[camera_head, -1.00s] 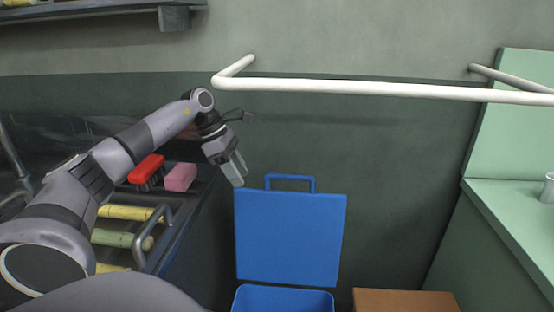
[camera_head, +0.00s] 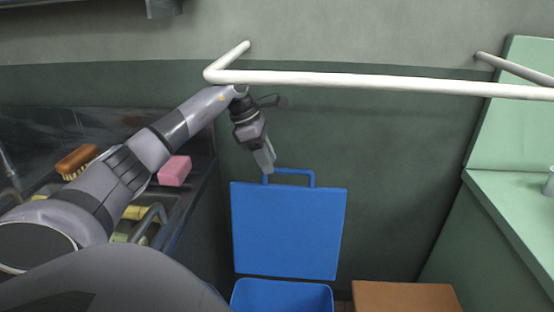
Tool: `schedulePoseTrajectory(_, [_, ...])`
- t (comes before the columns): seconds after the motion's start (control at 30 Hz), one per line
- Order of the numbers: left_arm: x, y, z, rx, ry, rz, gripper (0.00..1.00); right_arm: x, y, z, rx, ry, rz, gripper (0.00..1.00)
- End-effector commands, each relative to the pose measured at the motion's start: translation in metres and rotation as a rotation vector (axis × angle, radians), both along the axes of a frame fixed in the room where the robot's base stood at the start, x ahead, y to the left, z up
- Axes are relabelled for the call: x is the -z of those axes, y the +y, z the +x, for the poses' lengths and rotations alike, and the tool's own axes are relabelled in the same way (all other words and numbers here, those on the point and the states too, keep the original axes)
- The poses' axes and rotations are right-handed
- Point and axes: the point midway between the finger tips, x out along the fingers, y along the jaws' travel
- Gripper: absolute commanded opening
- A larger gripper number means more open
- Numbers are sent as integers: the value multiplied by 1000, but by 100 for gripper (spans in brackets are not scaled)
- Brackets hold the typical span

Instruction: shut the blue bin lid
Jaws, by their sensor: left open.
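The blue bin lid (camera_head: 288,231) stands upright, open, behind the blue bin (camera_head: 282,296). A blue loop handle (camera_head: 292,172) sticks up from the lid's top edge. The bin's lower part is cut off by the bottom of the view. My left gripper (camera_head: 265,160) points down at the left end of the handle and overlaps it in the picture. I cannot tell whether it touches the handle. The gripper is open, and nothing shows between its fingers. My right gripper is not in view.
A white rail (camera_head: 380,82) runs along the wall above the lid. A dark sink counter with a pink sponge (camera_head: 174,171) and a brown brush (camera_head: 77,161) is at left. A brown box (camera_head: 404,297) stands right of the bin. A green counter (camera_head: 515,205) is at right.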

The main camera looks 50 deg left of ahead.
Motion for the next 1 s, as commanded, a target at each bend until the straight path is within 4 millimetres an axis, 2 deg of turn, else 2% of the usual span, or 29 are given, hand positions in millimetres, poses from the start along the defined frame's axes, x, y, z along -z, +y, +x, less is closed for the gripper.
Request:
schedulePoseTrajectory(0.17, [-1, -18, 15, 1, -1, -2, 42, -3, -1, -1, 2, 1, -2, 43])
schedulePoseTrajectory(0.3, [9, -20, 16, -1, 1, -1, 42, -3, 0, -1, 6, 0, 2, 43])
schedulePoseTrajectory(0.6, [11, -20, 16, -1, -1, 0, 42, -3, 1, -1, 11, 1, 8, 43])
schedulePoseTrajectory(0.73, [11, -20, 16, -1, 0, 0, 0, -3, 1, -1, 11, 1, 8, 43])
schedulePoseTrajectory(1.0, [11, -20, 16, -1, -1, 1, 0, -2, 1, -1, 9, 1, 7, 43])
